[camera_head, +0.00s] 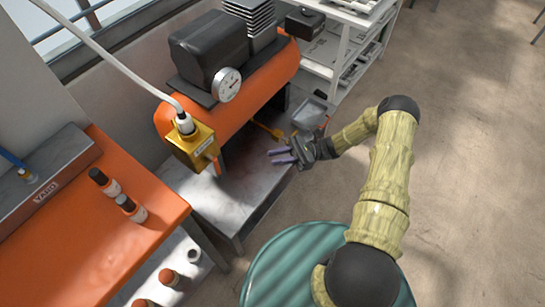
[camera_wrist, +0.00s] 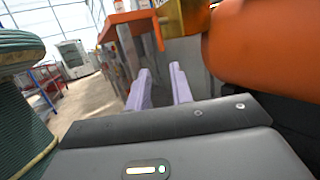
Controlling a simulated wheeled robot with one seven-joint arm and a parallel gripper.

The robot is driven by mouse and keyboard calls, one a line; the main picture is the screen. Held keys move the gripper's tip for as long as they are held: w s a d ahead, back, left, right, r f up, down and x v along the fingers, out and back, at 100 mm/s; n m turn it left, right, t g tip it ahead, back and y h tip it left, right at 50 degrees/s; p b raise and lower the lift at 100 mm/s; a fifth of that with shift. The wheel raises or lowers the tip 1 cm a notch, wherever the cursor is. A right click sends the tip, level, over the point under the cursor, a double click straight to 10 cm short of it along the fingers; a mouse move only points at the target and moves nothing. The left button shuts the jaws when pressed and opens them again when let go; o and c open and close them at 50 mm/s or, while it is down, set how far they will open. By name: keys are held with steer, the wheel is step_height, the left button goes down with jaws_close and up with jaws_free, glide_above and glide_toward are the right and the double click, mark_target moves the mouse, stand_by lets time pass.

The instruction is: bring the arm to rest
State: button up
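My gripper (camera_head: 281,156) is at the end of my outstretched arm, over the right end of the low grey bench (camera_head: 240,205). In the wrist view its two lilac fingers (camera_wrist: 161,90) stand apart with nothing between them. The gripper is open and empty. My arm is bent and reaches up and left from the green round base at the bottom of the head view.
An orange table (camera_head: 90,240) with bottles is at left, a white shelf (camera_head: 345,45) behind. The floor at right is clear.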

stand_by(0.4)
steer(key=s+d+r+n+t+h, duration=0.4)
steer(key=s+d+r+n+h, duration=0.15)
steer(key=r+n+h, duration=0.35)
steer(key=s+d+r+n+t+h, duration=0.4)
steer(key=s+r+n+h, duration=0.2)
steer(key=r+h, duration=0.5)
step_height(320, 180, up, 16)
steer(key=p, duration=1.5)
steer(key=shift+w+f+p, duration=0.2)
steer(key=shift+f+p, duration=0.05)
steer(key=shift+p, duration=0.15)
